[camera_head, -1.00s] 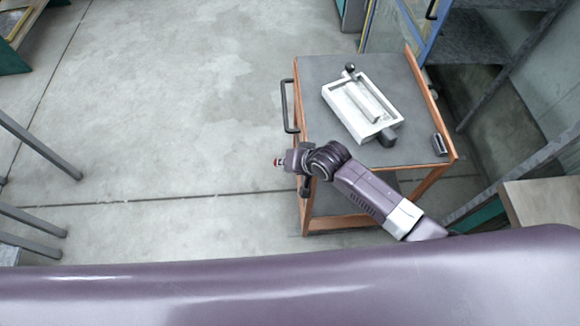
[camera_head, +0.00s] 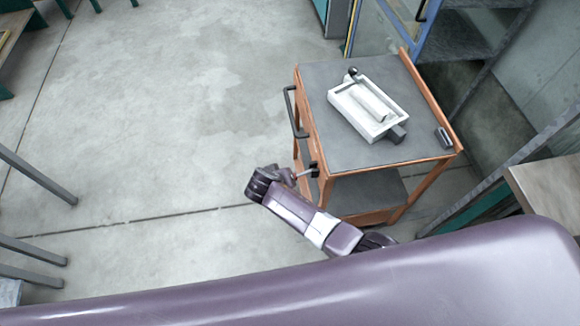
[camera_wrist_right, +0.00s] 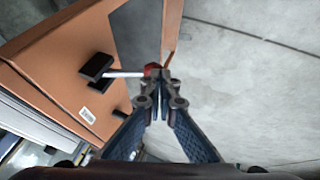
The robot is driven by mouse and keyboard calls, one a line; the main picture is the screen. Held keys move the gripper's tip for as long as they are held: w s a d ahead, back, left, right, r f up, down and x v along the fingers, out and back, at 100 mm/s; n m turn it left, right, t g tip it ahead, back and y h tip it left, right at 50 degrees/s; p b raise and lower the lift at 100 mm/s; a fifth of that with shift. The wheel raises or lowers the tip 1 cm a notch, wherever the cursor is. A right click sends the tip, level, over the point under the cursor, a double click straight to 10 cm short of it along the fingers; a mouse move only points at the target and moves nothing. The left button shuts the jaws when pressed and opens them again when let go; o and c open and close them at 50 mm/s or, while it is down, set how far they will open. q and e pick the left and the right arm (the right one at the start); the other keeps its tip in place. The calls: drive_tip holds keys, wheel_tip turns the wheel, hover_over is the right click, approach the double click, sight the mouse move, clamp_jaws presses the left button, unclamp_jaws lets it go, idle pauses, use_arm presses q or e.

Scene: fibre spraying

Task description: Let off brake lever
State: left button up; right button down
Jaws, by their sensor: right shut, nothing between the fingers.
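The brake lever (camera_wrist_right: 122,73) is a light rod with a red tip that sticks out from a black block on the orange cart's side. In the head view, the lever (camera_head: 306,174) juts left from the cart's near left corner. My right gripper (camera_wrist_right: 160,80) is shut with nothing between its fingers. Its fingertips are right at the lever's red tip; I cannot tell if they touch. In the head view, my right gripper (camera_head: 287,174) is beside the lever's outer end and partly hides it. My left gripper is not in view.
The cart (camera_head: 310,92) has a grey top with a white tray (camera_head: 340,100) and a small dark object (camera_head: 442,138) on it. A black handle (camera_head: 293,112) is on its left side. Open concrete floor lies left of the cart; shelving stands behind it and at right.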

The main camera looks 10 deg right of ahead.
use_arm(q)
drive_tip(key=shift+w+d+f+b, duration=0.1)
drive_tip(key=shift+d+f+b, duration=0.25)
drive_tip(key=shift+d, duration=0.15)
use_arm(e)
drive_tip(key=shift+s+d+f, duration=0.1)
drive_tip(key=shift+d+f, duration=0.25)
drive_tip(key=shift+f, duration=0.35)
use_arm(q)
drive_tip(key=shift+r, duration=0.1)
use_arm(e)
drive_tip(key=shift+r, duration=0.1)
